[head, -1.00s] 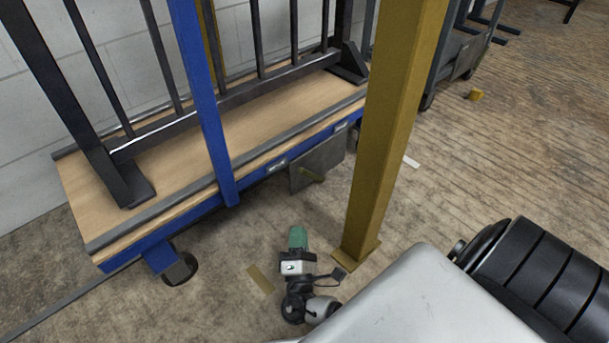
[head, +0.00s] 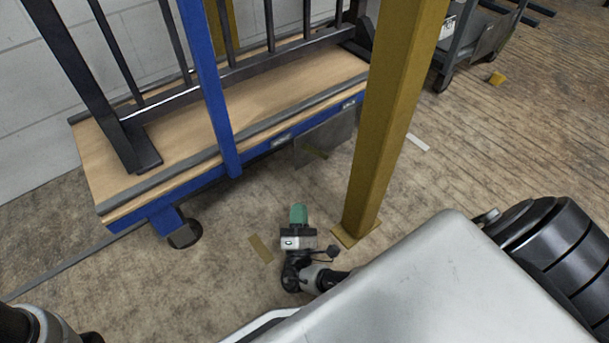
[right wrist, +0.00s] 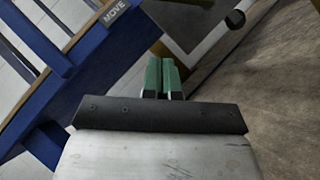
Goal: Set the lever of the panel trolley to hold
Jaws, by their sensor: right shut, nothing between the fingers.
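The panel trolley has a wooden deck (head: 250,105) with a blue edge beam and dark upright bars. A grey plate (head: 335,138) hangs below its near edge, with a small yellowish lever (head: 318,153) low on it, now dim. Two small pale labels sit on the blue beam; in the right wrist view one label (right wrist: 115,12) reads MOVE. My right gripper (head: 298,213) has green fingertips, is shut and empty, and is in front of the plate, apart from it. Its fingers (right wrist: 163,76) lie together in the right wrist view. My left gripper is out of view.
A yellow post (head: 385,120) stands right of my right gripper, close to its forearm. A blue upright (head: 207,90) rises at the trolley's near edge. A caster (head: 184,232) is below the left end. Another dark trolley (head: 470,40) stands far right. The floor in front is mostly clear.

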